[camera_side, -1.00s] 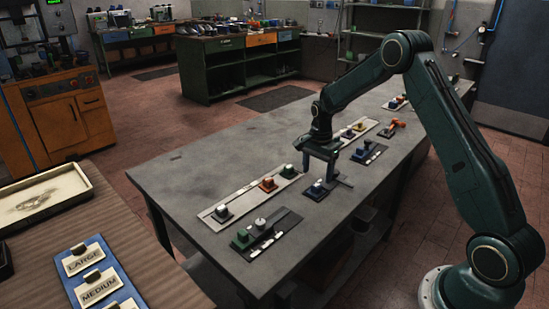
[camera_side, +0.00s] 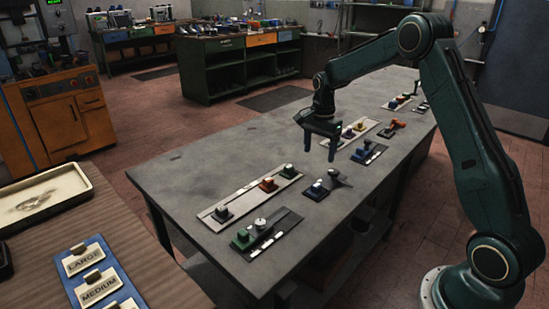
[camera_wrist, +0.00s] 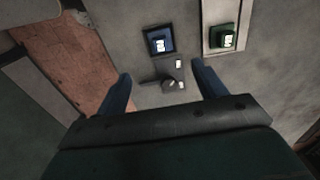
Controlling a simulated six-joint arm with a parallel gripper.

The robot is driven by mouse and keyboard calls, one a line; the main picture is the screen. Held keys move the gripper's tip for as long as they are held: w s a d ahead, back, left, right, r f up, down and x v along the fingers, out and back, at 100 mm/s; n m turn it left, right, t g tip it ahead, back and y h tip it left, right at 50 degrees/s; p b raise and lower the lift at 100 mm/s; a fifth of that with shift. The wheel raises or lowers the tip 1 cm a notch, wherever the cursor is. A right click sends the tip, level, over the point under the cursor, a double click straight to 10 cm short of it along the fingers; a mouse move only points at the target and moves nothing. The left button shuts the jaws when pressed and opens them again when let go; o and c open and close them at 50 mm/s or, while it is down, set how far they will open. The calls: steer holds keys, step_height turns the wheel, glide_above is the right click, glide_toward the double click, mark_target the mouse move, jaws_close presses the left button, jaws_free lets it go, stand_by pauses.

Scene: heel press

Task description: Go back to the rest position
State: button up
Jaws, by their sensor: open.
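My gripper (camera_side: 320,152) hangs above the grey workbench (camera_side: 170,185) with its two fingers apart and nothing between them. In the wrist view my gripper (camera_wrist: 160,90) shows its fingers at left and right, with bare bench and a small dark plate between them. A blue block with a white top (camera_side: 317,188) sits on the bench below and in front of the gripper, apart from it. It also shows in the wrist view (camera_wrist: 159,42). A dark flat piece (camera_side: 339,177) lies just behind that block.
A dark strip (camera_side: 282,230) with a green block (camera_side: 242,239) lies nearer. More blocks, including a blue one (camera_side: 361,155) and an orange piece (camera_side: 397,124), sit behind. The bench's left part is clear.

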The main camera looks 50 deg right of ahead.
steer(key=s+a+r+n+t, duration=0.3)
steer(key=s+a+r+n, duration=0.65)
steer(key=r, duration=0.65)
steer(key=s+a+n+t, duration=0.1)
steer(key=s+a+n, duration=0.3)
steer(key=s, duration=0.6)
steer(key=s+a+n+t, duration=0.1)
steer(key=s+a+n, duration=0.3)
steer(key=s, duration=0.7)
steer(key=shift+a+r+t, duration=0.3)
steer(key=shift+a+r, duration=0.05)
steer(key=shift+a, duration=0.4)
steer(key=shift+n, duration=0.25)
